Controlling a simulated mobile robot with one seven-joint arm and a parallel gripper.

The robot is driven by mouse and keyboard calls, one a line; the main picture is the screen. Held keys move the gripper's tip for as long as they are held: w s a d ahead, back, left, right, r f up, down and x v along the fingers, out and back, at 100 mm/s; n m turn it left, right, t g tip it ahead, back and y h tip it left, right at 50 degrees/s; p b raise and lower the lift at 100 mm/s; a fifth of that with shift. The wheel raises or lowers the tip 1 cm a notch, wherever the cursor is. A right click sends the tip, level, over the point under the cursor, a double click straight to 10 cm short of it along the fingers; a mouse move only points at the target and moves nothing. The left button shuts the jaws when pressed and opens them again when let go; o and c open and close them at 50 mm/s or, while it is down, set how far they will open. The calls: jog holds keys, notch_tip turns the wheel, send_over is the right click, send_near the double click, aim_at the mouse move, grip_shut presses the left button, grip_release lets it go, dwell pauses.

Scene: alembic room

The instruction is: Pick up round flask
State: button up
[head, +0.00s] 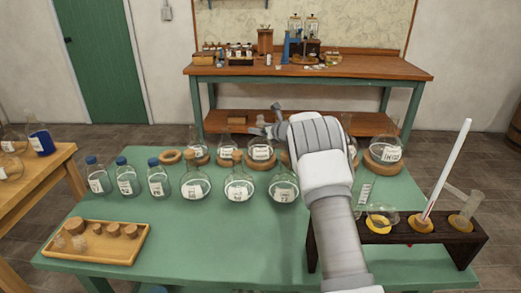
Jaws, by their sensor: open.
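Several clear round flasks with white labels stand on the green table. The front row holds a left flask (195,187), a middle flask (239,188) and a right flask (284,190). Behind them on cork rings are more round flasks, one near the centre (261,151) and one at the left (198,153). A larger round flask (386,151) sits on a cork ring at the far right. My gripper (267,127) is open and empty, above the back row near the centre flask. My arm hides part of the flasks behind it.
A dark wooden rack (455,241) with glassware and a white rod stands at the front right. A wooden tray (95,256) of corks lies at the front left. Blue-capped bottles (126,181) stand at the left. The table's front middle is clear. A workbench (310,72) stands behind.

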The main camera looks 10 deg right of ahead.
jog(key=shift+w+a+f, duration=0.1)
jog(key=shift+w+a, duration=0.05)
jog(key=shift+w, duration=0.2)
grip_shut()
dwell(1.1)
